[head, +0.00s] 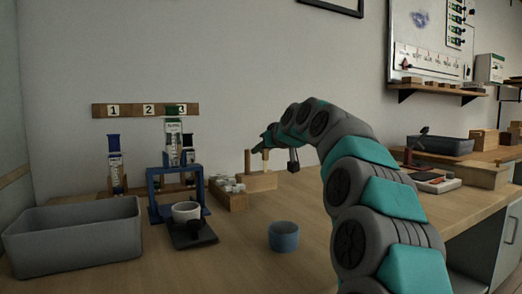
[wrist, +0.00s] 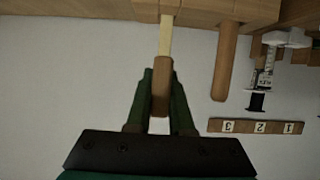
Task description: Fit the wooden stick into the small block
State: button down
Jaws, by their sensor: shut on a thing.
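The wooden stick (head: 266,157) is held upright by my gripper (head: 267,142) over the small wooden block (head: 259,181). In the wrist view, where the scene appears upside down, my gripper (wrist: 160,92) is shut on the brown part of the stick (wrist: 161,80). The stick's paler end reaches the edge of the block (wrist: 250,9). I cannot tell whether that end is inside the block or just in front of it. A second, darker wooden peg (head: 247,163) stands at the block's left end and also shows in the wrist view (wrist: 225,62).
A wooden tray of small pale pieces (head: 229,192) lies left of the block. A blue stand (head: 176,185), a white cup (head: 186,211), a blue cup (head: 283,236) and a grey bin (head: 75,237) stand on the bench. The numbered strip (head: 139,110) is on the wall.

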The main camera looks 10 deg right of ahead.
jog(key=shift+f, duration=0.2)
dwell(0.4)
dwell(0.3)
jog(key=c, duration=0.7)
grip_release()
jog(key=shift+b+v, duration=0.5)
jog(key=shift+v, duration=2)
jog(key=v, duration=0.8)
